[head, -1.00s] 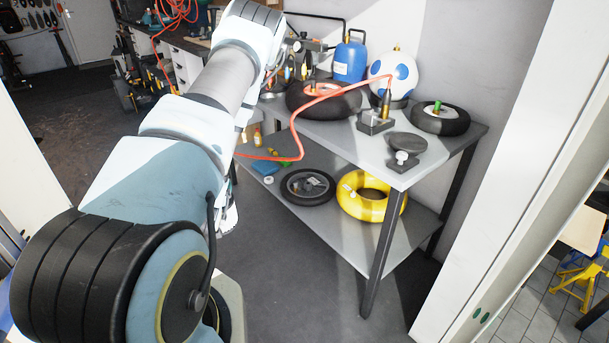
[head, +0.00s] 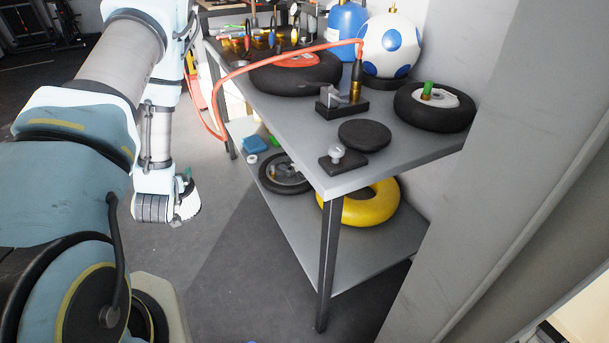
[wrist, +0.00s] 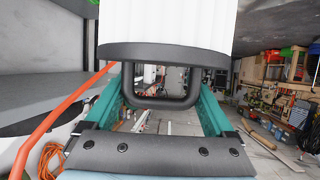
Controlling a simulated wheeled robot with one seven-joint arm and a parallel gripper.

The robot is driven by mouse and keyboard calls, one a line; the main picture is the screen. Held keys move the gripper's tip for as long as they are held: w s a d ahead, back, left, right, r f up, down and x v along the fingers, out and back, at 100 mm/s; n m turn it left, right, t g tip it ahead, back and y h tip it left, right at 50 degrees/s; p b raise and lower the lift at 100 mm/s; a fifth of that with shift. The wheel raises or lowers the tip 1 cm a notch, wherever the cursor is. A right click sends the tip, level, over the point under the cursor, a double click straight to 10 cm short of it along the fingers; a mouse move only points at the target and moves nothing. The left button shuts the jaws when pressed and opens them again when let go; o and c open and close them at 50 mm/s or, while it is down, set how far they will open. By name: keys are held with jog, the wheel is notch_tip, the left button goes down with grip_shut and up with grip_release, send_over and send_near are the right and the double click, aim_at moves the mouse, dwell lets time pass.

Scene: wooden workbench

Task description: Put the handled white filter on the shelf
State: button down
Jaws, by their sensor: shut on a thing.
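The white filter (wrist: 168,22) fills the top of the wrist view. It has a ribbed white body, a dark grey rim and a black loop handle (wrist: 160,103). My gripper (wrist: 160,92), with teal fingers, is shut on the handle. In the head view my arm hangs left of the grey metal shelf unit, apart from it, and its wrist mostly hides the gripper. The unit has a top surface (head: 285,118) and a lower shelf (head: 372,250). Its grey boards also show at the left of the wrist view (wrist: 45,92).
The top holds a dark tyre (head: 275,78), a blue canister (head: 345,30), a white ball with blue spots (head: 388,45) and a small wheel (head: 435,105). The lower shelf holds a yellow ring (head: 362,205) and a wheel (head: 283,178). An orange hose (head: 222,78) loops beside my arm.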

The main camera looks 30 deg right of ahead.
jog(key=s+d+f+m+g+h+b, duration=0.1)
jog(key=s+d+f+m+h+b, duration=0.1)
jog(key=d+f+b, duration=0.35)
jog(key=s+d+f+m+g+h+b, duration=0.1)
jog(key=d+f+m+g+h+b, duration=0.15)
jog(key=d+b, duration=0.65)
jog(key=s+d+f+m+g+h+b, duration=0.1)
jog(key=s+d+f+m+h+b, duration=0.3)
jog(key=d, duration=0.6)
jog(key=s+d+f+m+g+h+b, duration=0.1)
jog(key=s+d+f+m+g+b, duration=0.35)
jog(key=s+d+b, duration=0.6)
jog(key=s+d+f+m+g+h+b, duration=0.1)
jog(key=s+d+f+m+g+b, duration=0.3)
jog(key=d+b, duration=0.7)
notch_tip(320, 180, down, 10)
jog(key=s+a+g+b, duration=0.1)
jog(key=a+b, duration=0.1)
jog(key=b, duration=0.7)
jog(key=shift+s+a+r+n, duration=0.15)
jog(key=shift+a+r+n, duration=0.1)
jog(key=shift+n, duration=0.15)
jog(key=shift+f, duration=0.1)
grip_release()
